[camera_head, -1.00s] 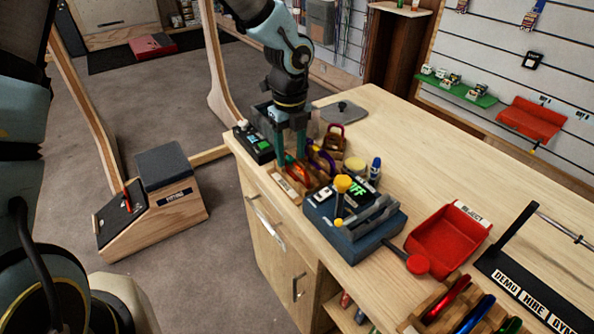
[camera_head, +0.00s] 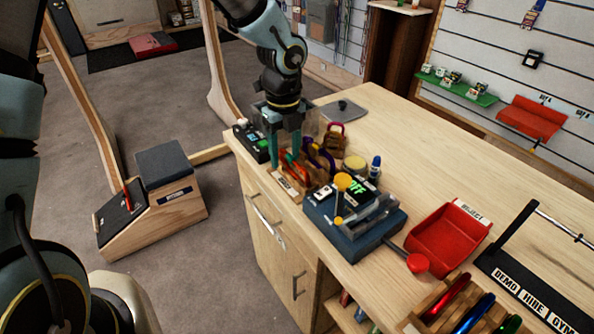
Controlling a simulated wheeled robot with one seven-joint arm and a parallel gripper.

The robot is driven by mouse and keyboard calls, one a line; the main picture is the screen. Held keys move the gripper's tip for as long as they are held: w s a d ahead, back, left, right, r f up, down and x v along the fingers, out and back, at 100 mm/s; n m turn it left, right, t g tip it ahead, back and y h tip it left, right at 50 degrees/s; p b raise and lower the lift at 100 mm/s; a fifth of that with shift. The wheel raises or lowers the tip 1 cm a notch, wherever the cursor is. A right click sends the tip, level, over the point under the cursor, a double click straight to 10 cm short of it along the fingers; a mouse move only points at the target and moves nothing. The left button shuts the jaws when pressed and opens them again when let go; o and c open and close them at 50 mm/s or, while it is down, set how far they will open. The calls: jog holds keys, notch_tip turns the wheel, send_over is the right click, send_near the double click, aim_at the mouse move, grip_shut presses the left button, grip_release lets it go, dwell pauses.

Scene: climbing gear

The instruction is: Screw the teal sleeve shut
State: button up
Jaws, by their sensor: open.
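My gripper (camera_head: 283,150) points down over the wooden carabiner rack at the counter's far left corner. Its two teal fingers are open, just above or beside the carabiners standing there. An orange-red carabiner (camera_head: 293,172) and a purple carabiner (camera_head: 319,155) stand in this rack (camera_head: 286,186). I cannot make out a teal sleeve; the fingers and the small size of the gear hide such detail. I cannot tell whether the fingers touch a carabiner.
A dark blue test device (camera_head: 345,236) with a green display and yellow knob stands right of the rack. A red reject tray (camera_head: 447,240), a blue-capped bottle (camera_head: 375,168) and a black box (camera_head: 256,142) are nearby. The counter's back middle (camera_head: 440,165) is clear.

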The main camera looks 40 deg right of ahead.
jog(key=shift+f, duration=0.25)
jog(key=shift+f+b, duration=0.55)
jog(key=shift+f, duration=0.05)
jog(key=shift+d, duration=0.7)
jog(key=shift+r, duration=0.1)
notch_tip(320, 180, up, 10)
jog(key=p, duration=0.1)
dwell(0.7)
